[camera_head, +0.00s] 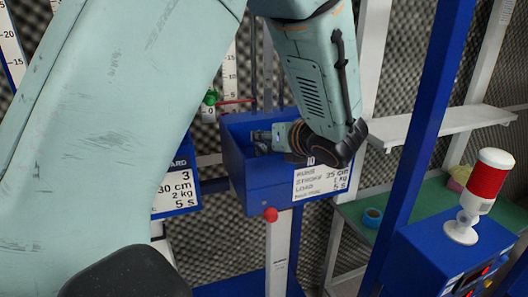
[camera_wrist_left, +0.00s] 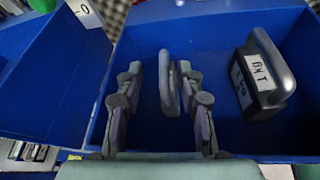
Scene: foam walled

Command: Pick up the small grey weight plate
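In the left wrist view, a small grey plate-like piece (camera_wrist_left: 169,84) stands on edge inside a blue bin (camera_wrist_left: 225,28). I take it for the small grey weight plate. My left gripper (camera_wrist_left: 160,100) is open, with one finger on each side of the piece. A gap shows on the left side; the right finger is very close, and I cannot tell whether it touches. In the head view, my left gripper (camera_head: 264,141) reaches into the blue bin (camera_head: 262,198) on the stand; the plate is hidden there. My right gripper is not in view.
A dark weight block (camera_wrist_left: 262,78) labelled 1 KG, with a silver handle, stands to the right in the same bin. The bin walls enclose the gripper. A blue post (camera_head: 418,130), a white shelf (camera_head: 440,124) and a red-and-white beacon (camera_head: 480,195) stand at the right.

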